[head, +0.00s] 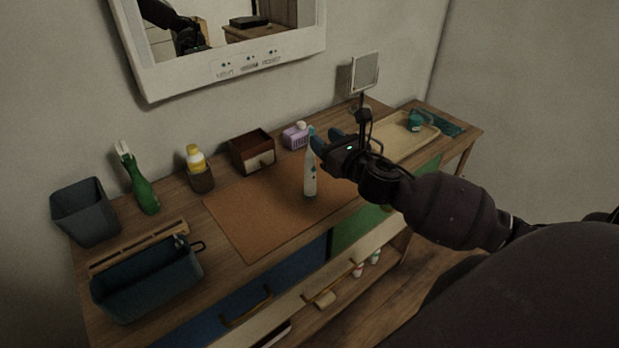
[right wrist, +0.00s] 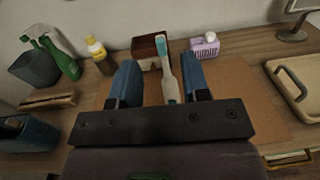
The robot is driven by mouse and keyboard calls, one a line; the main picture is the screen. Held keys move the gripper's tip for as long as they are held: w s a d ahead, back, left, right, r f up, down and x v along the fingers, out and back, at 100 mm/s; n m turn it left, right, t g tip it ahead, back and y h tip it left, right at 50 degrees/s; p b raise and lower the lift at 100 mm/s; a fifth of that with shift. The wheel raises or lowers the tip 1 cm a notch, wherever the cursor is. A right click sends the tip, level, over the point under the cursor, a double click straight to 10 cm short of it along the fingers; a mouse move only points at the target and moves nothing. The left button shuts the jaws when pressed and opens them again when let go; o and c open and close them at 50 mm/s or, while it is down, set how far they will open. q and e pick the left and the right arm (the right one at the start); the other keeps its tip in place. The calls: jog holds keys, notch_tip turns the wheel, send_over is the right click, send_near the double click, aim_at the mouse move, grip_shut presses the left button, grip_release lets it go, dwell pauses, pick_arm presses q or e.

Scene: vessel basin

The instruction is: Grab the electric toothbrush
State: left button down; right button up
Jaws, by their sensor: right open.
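The electric toothbrush (head: 310,171) is white with a teal head and stands upright on the brown mat (head: 245,218). In the right wrist view the toothbrush (right wrist: 166,70) shows between the two blue fingers, with its lower part hidden behind the gripper body. My right gripper (head: 326,142) is open, close beside the toothbrush's upper part in the head view. In the right wrist view the gripper (right wrist: 163,85) has a gap on both sides of the toothbrush. Whether a finger touches it cannot be told. My left gripper is not in view.
A brown box (head: 252,151) and a purple holder (head: 295,136) stand behind the mat. A yellow-capped bottle (head: 196,160), a green spray bottle (head: 143,188) and dark bins are at left. A mirror on a stand (head: 364,73) and a beige tray (head: 402,139) are at right.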

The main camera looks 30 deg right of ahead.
aim_at(309, 128)
jog(key=shift+w+a, duration=0.1)
jog(key=shift+w, duration=4)
grip_shut()
